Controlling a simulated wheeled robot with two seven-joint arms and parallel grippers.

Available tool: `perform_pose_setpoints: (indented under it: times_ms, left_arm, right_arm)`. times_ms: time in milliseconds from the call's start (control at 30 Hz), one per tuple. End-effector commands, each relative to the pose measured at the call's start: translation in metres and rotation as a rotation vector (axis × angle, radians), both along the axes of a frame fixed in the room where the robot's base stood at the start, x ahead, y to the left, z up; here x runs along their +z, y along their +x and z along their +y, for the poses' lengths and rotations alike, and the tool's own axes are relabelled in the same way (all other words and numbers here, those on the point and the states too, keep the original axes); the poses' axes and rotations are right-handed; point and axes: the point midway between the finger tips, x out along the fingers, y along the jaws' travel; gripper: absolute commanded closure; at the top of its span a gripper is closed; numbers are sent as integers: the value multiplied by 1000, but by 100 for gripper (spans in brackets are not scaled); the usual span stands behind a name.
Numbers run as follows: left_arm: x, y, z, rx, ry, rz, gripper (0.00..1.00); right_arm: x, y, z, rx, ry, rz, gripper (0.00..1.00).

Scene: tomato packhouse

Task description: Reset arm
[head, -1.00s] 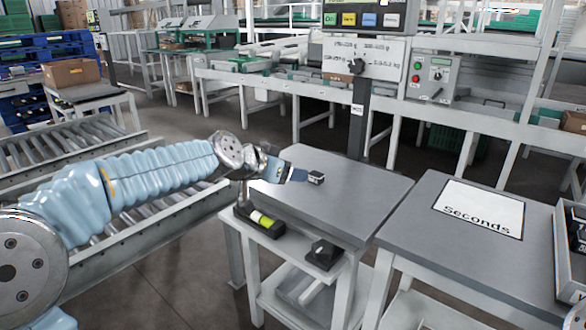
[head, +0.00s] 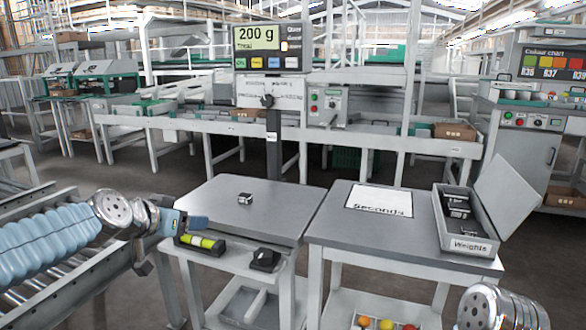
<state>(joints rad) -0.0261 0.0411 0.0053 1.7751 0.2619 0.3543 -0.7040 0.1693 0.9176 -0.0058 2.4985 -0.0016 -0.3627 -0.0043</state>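My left arm comes in from the left with its light blue sleeve and silver wrist. Its gripper (head: 196,222) is over the left edge of the grey weighing table (head: 262,222), seen side-on, so its finger gap cannot be made out. A small black and silver weight (head: 245,198) sits on the table to the right of the fingertips, apart from them. The scale display (head: 268,38) above reads 200 g. Of my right arm only a silver part shows at the bottom right; its gripper is out of view.
A spirit level (head: 200,242) and a black block (head: 264,259) are at the table's front. To the right, a second table (head: 340,228) bears a "Seconds" sheet (head: 380,199) and an open weights box (head: 470,244). A roller conveyor (head: 75,275) runs below my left arm.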

Motion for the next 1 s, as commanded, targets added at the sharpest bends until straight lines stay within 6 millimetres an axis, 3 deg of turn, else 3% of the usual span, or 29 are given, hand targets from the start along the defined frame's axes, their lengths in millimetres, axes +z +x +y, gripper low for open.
perform_pose_setpoints:
  times_ms: [67, 367, 567, 767, 833, 933, 1000]
  left_arm:
    - [0, 0, 0, 0, 0, 0, 34]
    - [-52, 8, -9, 21, -18, 90, 34]
    - [-107, 9, -18, 44, -35, 182, 34]
    - [-191, -2, -32, 78, -60, 327, 34]
    - [-229, -13, -39, 96, -73, 394, 34]
    - [-297, -43, -53, 126, -95, 523, 34]
    - [-348, -77, -64, 151, -115, 627, 34]
  right_arm:
    - [0, 0, 0, 0, 0, 0, 57]
    - [4, 0, 1, 1, 1, 0, 57]
    - [7, -1, 2, 4, 3, 1, 57]
    - [13, -1, 4, 7, 5, 3, 57]
    - [16, -2, 4, 8, 7, 3, 57]
    - [21, -2, 6, 11, 9, 4, 57]
    - [26, -3, 7, 12, 11, 5, 57]
